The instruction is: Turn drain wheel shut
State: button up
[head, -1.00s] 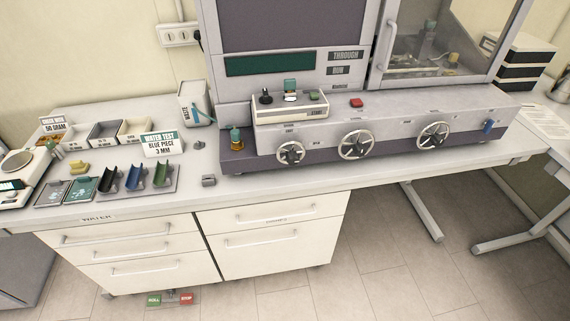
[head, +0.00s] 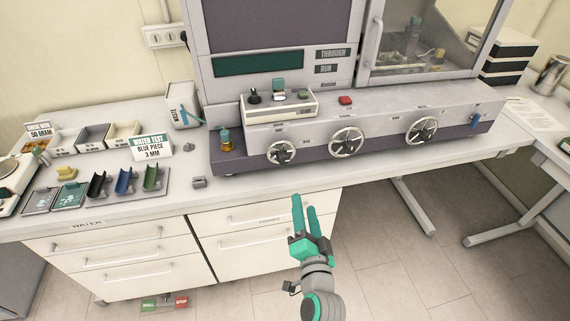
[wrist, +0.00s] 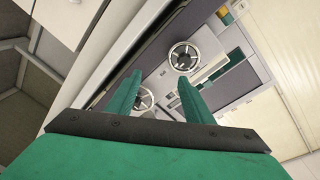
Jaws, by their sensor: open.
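Three spoked handwheels sit on the front of the grey machine: a left wheel (head: 281,152), a middle wheel (head: 346,142) and a right wheel (head: 421,130). Their small labels are too blurred to tell which is the drain wheel. My gripper (head: 304,204) is open and empty, in front of the bench and below the left and middle wheels. In the wrist view, the left wheel (wrist: 184,57) shows beyond the fingertips, and the middle wheel (wrist: 144,99) shows between the green fingers, partly hidden. The fingers touch neither wheel.
The bench edge and white drawers (head: 265,240) lie behind my gripper. A small grey block (head: 199,182) and a brass fitting with a green top (head: 226,141) are left of the wheels. A red button (head: 345,100) is on top of the machine. Open floor lies in front.

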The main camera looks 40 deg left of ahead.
aim_at(284, 161)
jog(key=w+a+r, duration=0.1)
jog(key=w+a, duration=0.1)
jog(key=a, duration=0.2)
jog(key=w+a+r+g+y, duration=0.1)
jog(key=w+a, duration=0.2)
jog(key=a, duration=0.1)
jog(key=w+a+r+n+y, duration=0.1)
jog(key=w+a+r, duration=0.1)
jog(key=a, duration=0.2)
jog(key=shift+w+a, duration=0.1)
jog(key=shift+w, duration=0.15)
jog(key=shift+r, duration=0.1)
jog(key=c, duration=1)
